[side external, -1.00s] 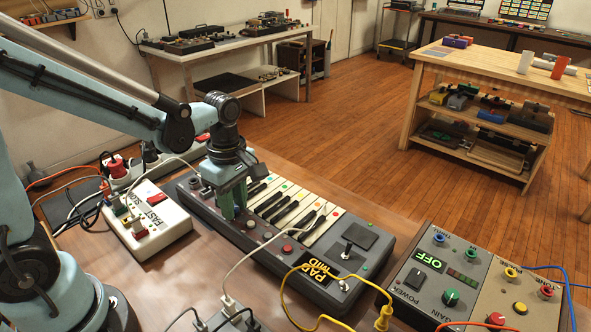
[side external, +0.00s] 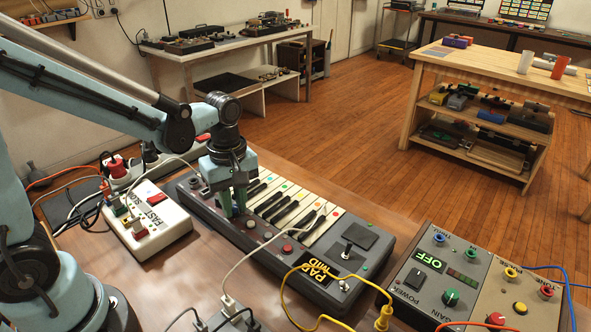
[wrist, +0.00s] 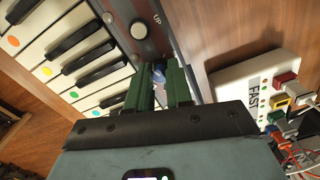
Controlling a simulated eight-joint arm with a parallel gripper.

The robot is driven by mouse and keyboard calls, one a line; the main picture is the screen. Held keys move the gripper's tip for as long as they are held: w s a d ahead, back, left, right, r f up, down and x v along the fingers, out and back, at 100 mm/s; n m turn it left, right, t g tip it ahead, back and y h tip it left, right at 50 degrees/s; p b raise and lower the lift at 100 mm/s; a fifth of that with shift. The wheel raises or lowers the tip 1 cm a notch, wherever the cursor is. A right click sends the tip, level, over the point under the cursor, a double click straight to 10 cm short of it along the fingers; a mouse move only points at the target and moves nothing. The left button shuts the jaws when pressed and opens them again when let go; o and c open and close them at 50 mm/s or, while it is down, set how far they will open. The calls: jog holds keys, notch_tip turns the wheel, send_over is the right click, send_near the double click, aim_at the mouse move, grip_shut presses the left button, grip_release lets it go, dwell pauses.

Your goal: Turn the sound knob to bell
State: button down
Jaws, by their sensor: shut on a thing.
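A grey keyboard (side external: 262,262) with coloured dots on its white keys lies on the table. Its small display (side external: 318,275) reads "PAD" and "MID" in yellow. My gripper (side external: 233,212) points down at the keyboard's left end, beside the keys. In the wrist view its two green fingers (wrist: 159,76) are shut on a small dark blue knob (wrist: 158,68), which they partly hide. The knob's pointer and any labels around it are hidden by the fingers.
A round button marked "UP" (wrist: 139,30) sits close to the fingers. Left of the keyboard is a white box marked "FAST" and "SLOW" (side external: 165,225). At the right is a box reading "OFF" (side external: 430,257). A yellow cable (side external: 290,300) and a white cable cross the front.

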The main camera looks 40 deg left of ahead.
jog(key=m, duration=1.9)
jog(key=shift+t, duration=0.3)
jog(key=m, duration=0.4)
jog(key=shift+m, duration=0.3)
jog(key=m, duration=0.3)
jog(key=shift+m, duration=2.4)
